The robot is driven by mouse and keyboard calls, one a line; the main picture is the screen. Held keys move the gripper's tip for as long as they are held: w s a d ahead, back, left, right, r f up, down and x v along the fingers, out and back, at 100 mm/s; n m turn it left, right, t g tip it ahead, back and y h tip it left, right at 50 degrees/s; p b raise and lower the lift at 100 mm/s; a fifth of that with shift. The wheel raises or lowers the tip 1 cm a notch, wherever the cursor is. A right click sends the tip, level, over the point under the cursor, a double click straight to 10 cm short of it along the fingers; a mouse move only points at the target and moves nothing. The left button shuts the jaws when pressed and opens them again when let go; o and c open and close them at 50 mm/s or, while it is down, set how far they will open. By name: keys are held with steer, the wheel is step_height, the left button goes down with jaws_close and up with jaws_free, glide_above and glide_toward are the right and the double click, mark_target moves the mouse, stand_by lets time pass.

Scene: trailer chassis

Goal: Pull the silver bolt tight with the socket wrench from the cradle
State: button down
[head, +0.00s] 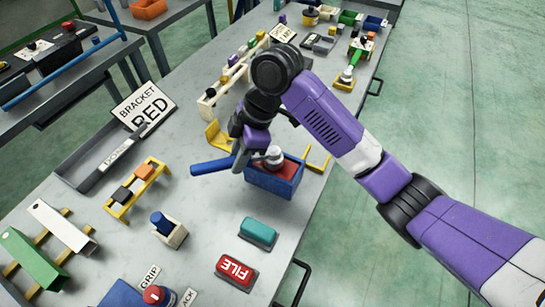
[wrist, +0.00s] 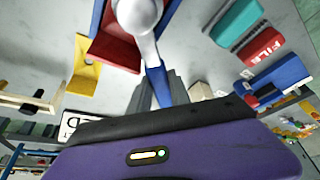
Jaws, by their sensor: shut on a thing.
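My gripper (head: 240,154) is shut on the blue handle (head: 208,166) of the socket wrench. In the wrist view the blue handle (wrist: 156,84) runs between my grey fingers to a rounded silver head (wrist: 139,14). In the head view the silver head (head: 273,155) sits above a red part (head: 288,168) in a blue box-shaped holder (head: 276,183). The red part also shows in the wrist view (wrist: 112,50). No silver bolt can be told apart; the head and the gripper may cover it. I cannot tell which stand is the cradle.
Yellow brackets flank the holder, one at left (head: 216,136). A teal block (head: 259,232) and a red FILE block (head: 236,271) lie in front. A grey tray (head: 110,152) with a BRACKET RED sign (head: 143,107) is to the left. Bare tabletop lies between them.

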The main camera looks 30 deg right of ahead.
steer(key=shift+w+d+m, duration=0.1)
steer(key=shift+w+m, duration=0.25)
steer(key=shift+m, duration=0.15)
stand_by(0.3)
steer(key=shift+s+r+n+p, duration=0.15)
steer(key=shift+s+n+p, duration=0.05)
steer(key=shift+n+p, duration=0.15)
steer(key=shift+r+p, duration=2.5)
steer(key=shift+r, duration=0.4)
steer(key=shift+s+r+n, duration=0.2)
steer(key=shift+r+n, duration=0.1)
steer(key=shift+n, duration=0.15)
steer(key=shift+s+a+r+n+g+b, duration=0.1)
steer(key=shift+s+r+n+g+b, duration=0.3)
steer(key=shift+s+n, duration=0.3)
steer(key=shift+s+a+r+n+g+b, duration=0.1)
steer(key=shift+s+r+n+g+b, duration=0.2)
steer(key=shift+s+n, duration=0.4)
steer(key=shift+w+r, duration=0.1)
step_height(320, 180, down, 7)
steer(key=b, duration=0.4)
steer(key=shift+r, duration=0.15)
